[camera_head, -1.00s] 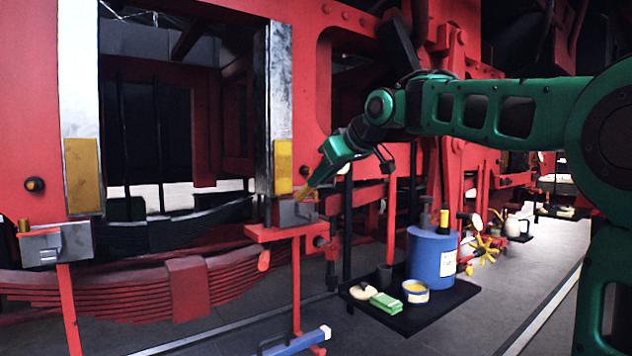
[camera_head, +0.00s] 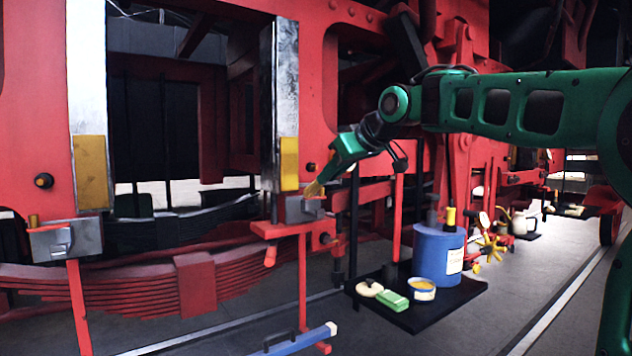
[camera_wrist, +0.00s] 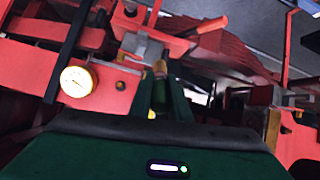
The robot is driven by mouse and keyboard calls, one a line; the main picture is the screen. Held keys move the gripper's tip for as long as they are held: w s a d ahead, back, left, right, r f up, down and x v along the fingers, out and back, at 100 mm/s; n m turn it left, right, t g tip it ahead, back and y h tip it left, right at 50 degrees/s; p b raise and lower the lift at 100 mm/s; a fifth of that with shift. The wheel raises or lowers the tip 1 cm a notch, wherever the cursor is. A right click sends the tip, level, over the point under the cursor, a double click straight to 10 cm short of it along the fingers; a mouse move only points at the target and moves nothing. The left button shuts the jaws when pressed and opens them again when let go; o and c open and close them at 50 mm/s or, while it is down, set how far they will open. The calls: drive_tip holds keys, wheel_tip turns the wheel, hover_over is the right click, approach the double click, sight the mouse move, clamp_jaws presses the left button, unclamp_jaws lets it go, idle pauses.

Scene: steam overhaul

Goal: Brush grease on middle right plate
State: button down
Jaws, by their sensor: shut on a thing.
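My gripper (camera_head: 332,176) is shut on a brush (camera_head: 314,189) with a yellowish tip; the brush also shows in the wrist view (camera_wrist: 160,70). The brush points down and left, beside the lower end of the right upright steel plate (camera_head: 286,85). Whether the bristles touch anything is unclear. This plate has a yellow lower patch (camera_head: 289,163) and bare grey metal above. The left steel plate (camera_head: 86,75) has a similar yellow patch. A small open tin of yellow grease (camera_head: 422,290) stands on the black tray.
The black tray (camera_head: 440,312) also holds a blue canister (camera_head: 438,252), a green block (camera_head: 394,301) and a pale round piece. A grey block on a red stand (camera_head: 303,208) sits below the right plate. A round gauge (camera_wrist: 77,81) shows in the wrist view.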

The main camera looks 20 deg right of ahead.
drive_tip(key=shift+w+r+t+y, duration=0.15)
drive_tip(key=shift+r+t, duration=0.1)
drive_tip(key=shift+t, duration=0.35)
drive_tip(key=shift+w+r+t+y, duration=0.1)
drive_tip(key=shift+r+t+y, duration=0.1)
drive_tip(key=shift+t, duration=0.4)
drive_tip(key=shift+w+a, duration=0.4)
drive_tip(key=shift+w, duration=0.6)
drive_tip(key=shift+w+a, duration=0.35)
drive_tip(key=shift+w, duration=0.6)
drive_tip(key=shift+w+a, duration=0.3)
drive_tip(key=shift+w, duration=0.6)
drive_tip(key=shift+w+a+r, duration=0.1)
drive_tip(key=shift+w+a, duration=0.1)
drive_tip(key=shift+w, duration=0.45)
